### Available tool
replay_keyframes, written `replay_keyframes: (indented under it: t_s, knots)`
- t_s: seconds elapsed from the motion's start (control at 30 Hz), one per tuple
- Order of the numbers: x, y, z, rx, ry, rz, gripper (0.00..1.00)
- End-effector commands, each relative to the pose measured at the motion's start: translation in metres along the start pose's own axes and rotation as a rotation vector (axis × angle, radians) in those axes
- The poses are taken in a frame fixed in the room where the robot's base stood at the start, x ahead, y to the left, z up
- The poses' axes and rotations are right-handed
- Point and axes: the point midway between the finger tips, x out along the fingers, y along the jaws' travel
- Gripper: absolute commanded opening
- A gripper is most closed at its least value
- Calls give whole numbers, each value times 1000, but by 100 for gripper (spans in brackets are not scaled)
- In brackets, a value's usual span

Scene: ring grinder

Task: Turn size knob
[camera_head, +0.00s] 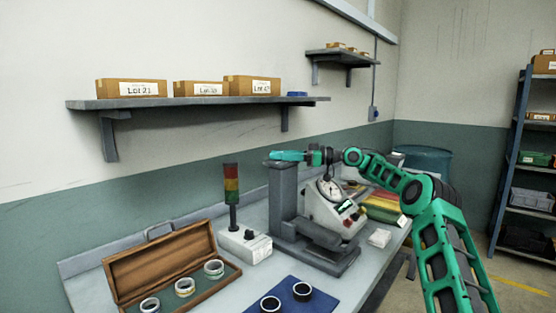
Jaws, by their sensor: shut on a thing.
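The ring grinder (284,200) stands on the bench as a grey column on a flat base, with a dial gauge (330,190) and a light control box at its right. My green arm reaches in from the right. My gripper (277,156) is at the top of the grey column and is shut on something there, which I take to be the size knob. The fingers hide the knob, so its shape and turn angle cannot be seen. The dial's reading is too small to make out.
A signal tower (231,190) on a white box stands left of the grinder. An open wooden case (160,265) holds several rings. Two dark rings (302,291) lie on a blue mat (288,283). Yellow and red trays (385,207) are at right. A shelf (200,102) with boxes hangs above.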

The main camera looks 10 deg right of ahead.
Motion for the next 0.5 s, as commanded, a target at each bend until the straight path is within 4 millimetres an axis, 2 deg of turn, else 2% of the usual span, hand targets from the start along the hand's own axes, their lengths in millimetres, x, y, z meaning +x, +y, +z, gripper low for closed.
replay_keyframes:
  t_s: [0.07,0.1,0.13,0.5]
  knots:
    - [-2,5,-4,-2,7,16,2]
    - [-3,5,-4,-2,6,16,34]
    - [-3,5,-4,-2,5,15,41]
    - [-4,3,-2,0,2,9,43]
